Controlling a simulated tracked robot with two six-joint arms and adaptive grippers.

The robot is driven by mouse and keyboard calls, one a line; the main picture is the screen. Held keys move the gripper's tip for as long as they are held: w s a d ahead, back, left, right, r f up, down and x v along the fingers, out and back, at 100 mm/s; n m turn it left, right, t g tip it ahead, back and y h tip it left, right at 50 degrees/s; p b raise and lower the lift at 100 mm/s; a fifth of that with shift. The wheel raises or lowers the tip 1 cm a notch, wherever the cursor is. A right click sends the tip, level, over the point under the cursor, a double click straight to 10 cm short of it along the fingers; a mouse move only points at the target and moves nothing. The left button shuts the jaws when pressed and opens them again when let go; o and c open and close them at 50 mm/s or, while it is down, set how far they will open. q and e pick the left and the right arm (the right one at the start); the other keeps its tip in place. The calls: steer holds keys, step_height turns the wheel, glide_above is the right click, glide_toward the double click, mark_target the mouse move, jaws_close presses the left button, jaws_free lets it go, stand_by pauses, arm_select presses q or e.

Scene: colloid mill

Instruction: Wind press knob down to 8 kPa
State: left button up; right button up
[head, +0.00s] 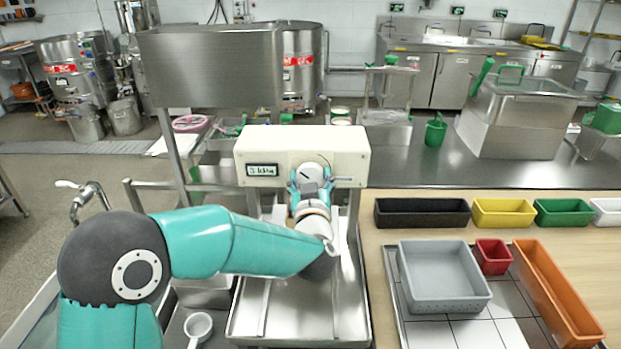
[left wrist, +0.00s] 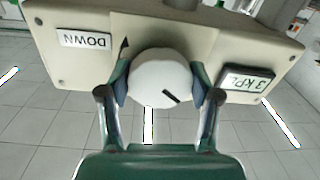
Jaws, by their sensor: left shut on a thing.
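The white round press knob (head: 312,171) sits on the front of a cream control box (head: 345,150). My left gripper (head: 311,178) is shut on the knob, one finger on each side; the left wrist view shows the same hold on the knob (left wrist: 160,75). A dark mark on the knob's face points to the lower right there. A small display (head: 262,170) left of the knob reads 3 kPa. In the left wrist view a plate (left wrist: 85,39) reads DOWN, upside down, near a black arrow (left wrist: 125,46). My right gripper is not in view.
Below the box is a steel tray (head: 262,322). To the right, a table holds a grey bin (head: 445,305), a red bin (head: 493,257) and an orange bin (head: 556,292). A steel hopper (head: 210,70) stands behind the box.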

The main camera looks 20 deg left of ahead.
arm_select(q)
steer(key=shift+c, duration=0.9)
steer(key=shift+f+n+b, duration=0.25)
steer(key=shift+n+b, duration=0.15)
steer(key=shift+b, duration=1.05)
steer(key=shift+r+n, duration=0.2)
steer(key=shift+n, duration=0.2)
steer(key=o, duration=1.1)
steer(key=shift+o, duration=0.2)
